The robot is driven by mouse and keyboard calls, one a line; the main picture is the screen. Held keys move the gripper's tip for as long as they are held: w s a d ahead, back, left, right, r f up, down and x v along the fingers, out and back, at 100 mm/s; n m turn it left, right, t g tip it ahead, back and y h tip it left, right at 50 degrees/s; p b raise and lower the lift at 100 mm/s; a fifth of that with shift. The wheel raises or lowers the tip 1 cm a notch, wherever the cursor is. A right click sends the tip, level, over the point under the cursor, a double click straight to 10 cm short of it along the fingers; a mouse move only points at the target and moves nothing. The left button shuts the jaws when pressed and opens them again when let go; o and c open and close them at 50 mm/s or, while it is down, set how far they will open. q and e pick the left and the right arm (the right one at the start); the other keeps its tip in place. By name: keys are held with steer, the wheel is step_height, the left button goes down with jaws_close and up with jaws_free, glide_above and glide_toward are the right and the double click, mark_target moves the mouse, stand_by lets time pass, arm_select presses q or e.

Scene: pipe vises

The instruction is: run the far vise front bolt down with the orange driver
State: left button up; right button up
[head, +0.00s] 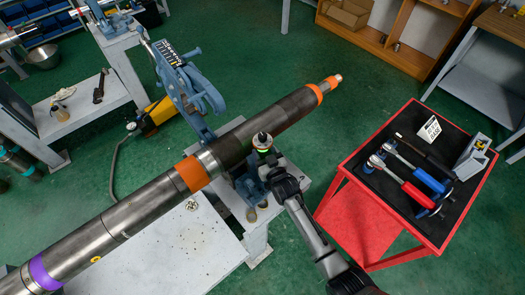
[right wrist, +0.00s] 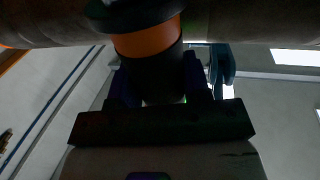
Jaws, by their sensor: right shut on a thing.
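The blue pipe vise (head: 178,85) has its tall hinged frame standing on the back side of the long steel pipe (head: 245,140). My right gripper (head: 262,170) is at the front side of this vise, close beside the pipe. In the right wrist view the driver (right wrist: 150,40) shows as an orange band between dark parts, in front of the gripper (right wrist: 160,120). The front bolt is hidden, so I cannot tell whether the driver touches it. My left gripper is out of view.
A red cart (head: 345,165) at the right carries ratchets with red (head: 405,182) and blue (head: 415,166) handles and a small sign (head: 430,129). A pale bench (head: 185,250) stands under the pipe. Another blue vise (head: 115,22) is at the upper left. Green floor lies open between cart and pipe.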

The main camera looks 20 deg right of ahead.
mark_target(263, 144)
steer(key=shift+s+r+p, duration=0.1)
steer(key=shift+r+p, duration=0.95)
steer(key=shift+r, duration=0.25)
steer(key=shift+r+p, duration=1.1)
steer(key=shift+r, duration=0.15)
